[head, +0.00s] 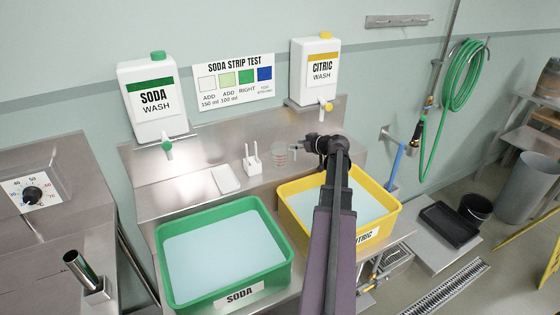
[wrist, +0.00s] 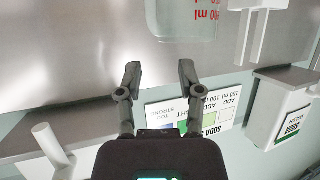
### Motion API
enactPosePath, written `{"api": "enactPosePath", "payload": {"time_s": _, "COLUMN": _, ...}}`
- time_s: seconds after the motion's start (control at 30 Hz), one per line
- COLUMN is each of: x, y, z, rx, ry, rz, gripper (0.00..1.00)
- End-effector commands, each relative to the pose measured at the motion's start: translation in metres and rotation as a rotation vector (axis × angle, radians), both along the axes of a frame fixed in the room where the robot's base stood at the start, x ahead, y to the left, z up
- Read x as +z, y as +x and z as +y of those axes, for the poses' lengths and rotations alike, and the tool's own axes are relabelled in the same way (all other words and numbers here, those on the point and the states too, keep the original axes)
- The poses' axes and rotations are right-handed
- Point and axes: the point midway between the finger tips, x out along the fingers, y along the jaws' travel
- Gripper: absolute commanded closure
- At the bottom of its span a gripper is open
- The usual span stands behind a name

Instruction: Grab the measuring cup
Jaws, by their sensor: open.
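The measuring cup (head: 279,154) is small and clear with red markings. It stands on the steel bench behind the two basins in the head view. In the wrist view, which is upside down, the cup (wrist: 182,17) is at the top edge, partly cut off, with red "ml" lettering. My gripper (head: 299,147) is just right of the cup in the head view. In the wrist view my gripper (wrist: 160,74) is open, with nothing between its fingers, and the cup lies beyond the fingertips.
A white two-pronged holder (head: 252,160) stands left of the cup, with a white tray (head: 225,179) beyond it. The green soda basin (head: 167,277) and yellow citric basin (head: 393,216) hold liquid in front. The soda jug (head: 150,100) and citric jug (head: 320,70) hang behind.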

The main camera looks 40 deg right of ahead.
Motion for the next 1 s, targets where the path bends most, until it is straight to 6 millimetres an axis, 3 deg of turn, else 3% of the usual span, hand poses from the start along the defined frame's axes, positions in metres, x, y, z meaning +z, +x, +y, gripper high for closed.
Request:
{"api": "enactPosePath", "payload": {"time_s": 0.13, "x": -0.005, "y": 0.011, "z": 0.0, "rx": 0.001, "ry": 0.0, "rz": 0.0, "gripper": 0.52}}
{"api": "enactPosePath", "payload": {"time_s": 0.63, "x": -0.007, "y": 0.016, "z": 0.0, "rx": 0.0, "ry": 0.0, "rz": 0.001, "gripper": 0.52}}
{"api": "enactPosePath", "payload": {"time_s": 1.0, "x": -0.024, "y": 0.053, "z": 0.0, "rx": 0.0, "ry": -0.001, "rz": 0.001, "gripper": 0.52}}
